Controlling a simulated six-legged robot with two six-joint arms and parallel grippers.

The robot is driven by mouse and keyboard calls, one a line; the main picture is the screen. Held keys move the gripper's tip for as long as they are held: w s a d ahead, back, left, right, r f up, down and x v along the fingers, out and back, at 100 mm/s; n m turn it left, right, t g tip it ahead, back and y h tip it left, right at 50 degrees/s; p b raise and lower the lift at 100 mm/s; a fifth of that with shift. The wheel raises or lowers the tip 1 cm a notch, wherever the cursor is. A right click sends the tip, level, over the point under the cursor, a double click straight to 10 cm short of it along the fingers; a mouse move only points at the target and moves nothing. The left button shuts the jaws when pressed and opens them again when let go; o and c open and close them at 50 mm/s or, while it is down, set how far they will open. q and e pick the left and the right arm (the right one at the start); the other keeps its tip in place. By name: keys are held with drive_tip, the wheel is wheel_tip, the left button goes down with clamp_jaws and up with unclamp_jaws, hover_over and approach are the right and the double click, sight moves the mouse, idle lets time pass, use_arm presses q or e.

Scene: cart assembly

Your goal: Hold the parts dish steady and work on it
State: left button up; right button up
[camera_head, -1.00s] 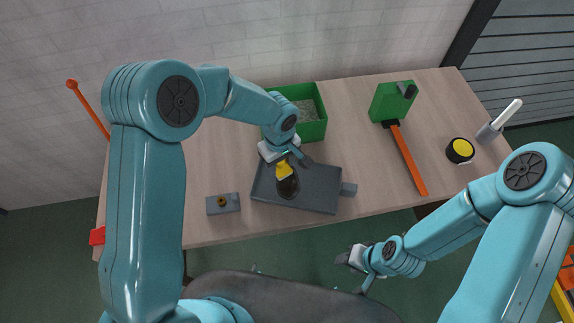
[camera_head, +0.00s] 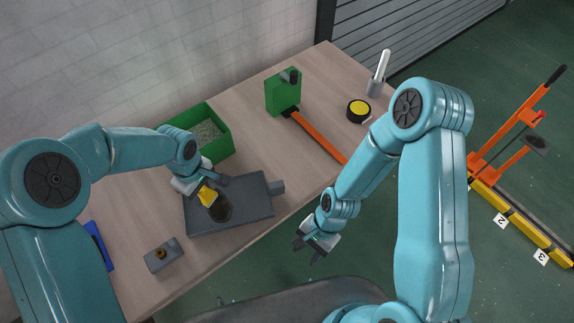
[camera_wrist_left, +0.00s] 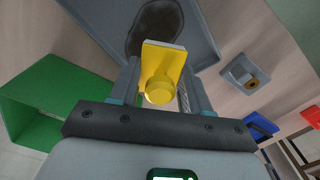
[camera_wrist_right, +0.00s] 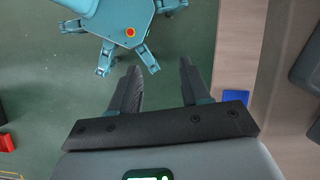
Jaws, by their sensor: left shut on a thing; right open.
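My left gripper (camera_head: 207,187) is shut on a yellow block with a round knob (camera_head: 207,197) over the tray's left part, beside the patch. The block sits between the fingers in the left wrist view (camera_wrist_left: 163,65). I cannot tell whether it touches the tray. My right gripper (camera_head: 314,246) is open and empty, off the table's front edge.
A green bin (camera_head: 218,148) stands behind the tray. A grey block with a brass knob (camera_head: 156,263) lies front left.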

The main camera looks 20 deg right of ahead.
sight(279, 184)
drive_tip(key=w+r+m+t, duration=0.1)
drive_tip(key=w+r+m, duration=0.2)
drive_tip(key=w+r, duration=0.5)
drive_tip(key=w+r+m+t, duration=0.1)
drive_tip(key=w+r+m, duration=0.3)
drive_tip(key=w, duration=0.7)
drive_tip(key=x, duration=0.7)
drive_tip(key=shift+w+f, duration=0.1)
drive_tip(key=shift+f, duration=0.1)
clamp_jaws()
